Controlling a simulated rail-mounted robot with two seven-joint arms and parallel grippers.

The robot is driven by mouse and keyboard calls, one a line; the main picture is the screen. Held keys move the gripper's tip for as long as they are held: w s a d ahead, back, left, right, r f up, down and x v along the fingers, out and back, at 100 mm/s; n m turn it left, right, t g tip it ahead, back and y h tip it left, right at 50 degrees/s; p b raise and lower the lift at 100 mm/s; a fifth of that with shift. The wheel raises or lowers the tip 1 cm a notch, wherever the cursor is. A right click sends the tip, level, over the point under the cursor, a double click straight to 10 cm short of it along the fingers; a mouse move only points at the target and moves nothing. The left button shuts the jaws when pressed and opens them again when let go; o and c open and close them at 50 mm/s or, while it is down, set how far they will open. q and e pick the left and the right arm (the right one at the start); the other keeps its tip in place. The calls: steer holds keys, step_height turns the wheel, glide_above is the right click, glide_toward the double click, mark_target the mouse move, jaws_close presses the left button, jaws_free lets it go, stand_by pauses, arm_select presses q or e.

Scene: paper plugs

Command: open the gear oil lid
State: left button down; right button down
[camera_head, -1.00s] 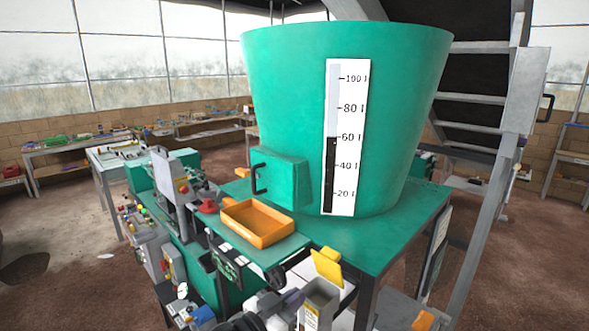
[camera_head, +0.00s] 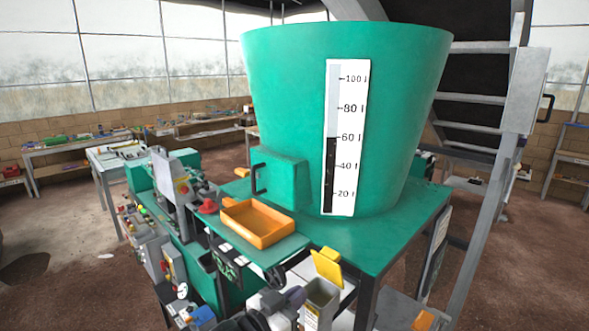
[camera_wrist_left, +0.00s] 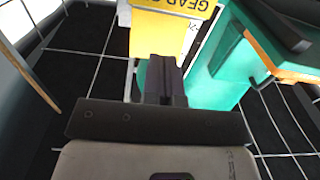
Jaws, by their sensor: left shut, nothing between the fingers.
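The yellow gear oil lid (camera_head: 327,267) stands raised and tilted at the back of a pale, narrow box (camera_head: 320,297) at the bottom middle of the head view. The top of the box looks open and dark inside. My left gripper (camera_head: 295,297) is just left of the box, with its fingers small and partly hidden among grey arm parts. In the left wrist view, my left gripper (camera_wrist_left: 164,66) is shut and empty, in front of a yellow surface (camera_wrist_left: 165,38) with upside-down "GEAR" lettering above it. I cannot tell whether the fingertips touch it. My right gripper is not in view.
A large green tank (camera_head: 290,90) with a level scale stands on a green table (camera_head: 385,235) behind the box. An orange tray (camera_head: 258,222) lies left of it. A machine with buttons and levers (camera_head: 170,215) is at the left. Grey stairs (camera_head: 490,150) rise at the right.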

mark_target(326, 267)
arm_select(q)
steer(key=shift+r+x, duration=0.25)
steer(key=shift+x, duration=1)
steer(key=shift+r+x, duration=0.3)
steer(key=shift+x, duration=0.95)
steer(key=shift+r+x, duration=0.25)
steer(key=shift+x, duration=1)
steer(key=shift+w+d, duration=0.25)
steer(key=shift+w, duration=0.05)
steer(key=shift+r, duration=0.1)
steer(key=shift+p+v, duration=0.65)
steer(key=shift+v, duration=0.25)
steer(key=shift+p+v, duration=0.55)
steer(key=shift+v, duration=0.55)
